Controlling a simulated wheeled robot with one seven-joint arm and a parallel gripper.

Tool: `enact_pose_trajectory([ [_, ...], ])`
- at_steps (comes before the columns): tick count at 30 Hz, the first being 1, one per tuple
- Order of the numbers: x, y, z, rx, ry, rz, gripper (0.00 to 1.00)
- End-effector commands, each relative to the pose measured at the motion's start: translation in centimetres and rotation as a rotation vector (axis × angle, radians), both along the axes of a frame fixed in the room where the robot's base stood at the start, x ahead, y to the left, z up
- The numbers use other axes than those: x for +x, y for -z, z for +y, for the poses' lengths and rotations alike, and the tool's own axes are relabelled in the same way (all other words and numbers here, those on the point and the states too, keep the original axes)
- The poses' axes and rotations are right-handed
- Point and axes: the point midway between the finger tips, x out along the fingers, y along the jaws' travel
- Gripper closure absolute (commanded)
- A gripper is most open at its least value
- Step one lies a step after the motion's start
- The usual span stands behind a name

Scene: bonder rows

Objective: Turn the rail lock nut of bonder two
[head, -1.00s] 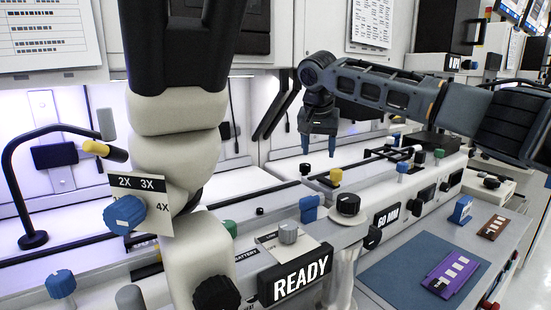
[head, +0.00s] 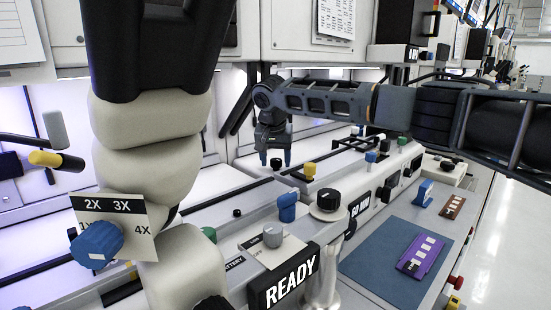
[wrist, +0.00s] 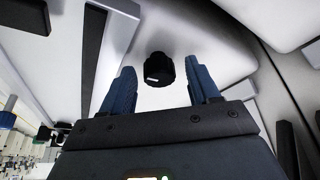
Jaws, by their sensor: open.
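A small black knob (head: 276,163) with a white mark stands on the light bench behind the rail; it may be the rail lock nut, but no label on it can be read. My gripper (head: 275,160) points down over it with its two blue fingers apart.
A blue knob (head: 287,207), a black-topped round knob (head: 328,202) and a READY sign (head: 287,277) are nearer. A blue mat (head: 385,265) with a purple strip (head: 420,255) lies at right.

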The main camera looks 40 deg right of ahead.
Motion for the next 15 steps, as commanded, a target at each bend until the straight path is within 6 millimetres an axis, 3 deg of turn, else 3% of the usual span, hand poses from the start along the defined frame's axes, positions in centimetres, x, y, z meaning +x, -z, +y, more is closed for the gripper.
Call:
enact_pose_trajectory([
  [8,0.05,0.21,-0.04,0.000,0.000,0.000,0.39],
  [15,0.05,0.18,-0.06,0.000,0.000,0.000,0.61],
])
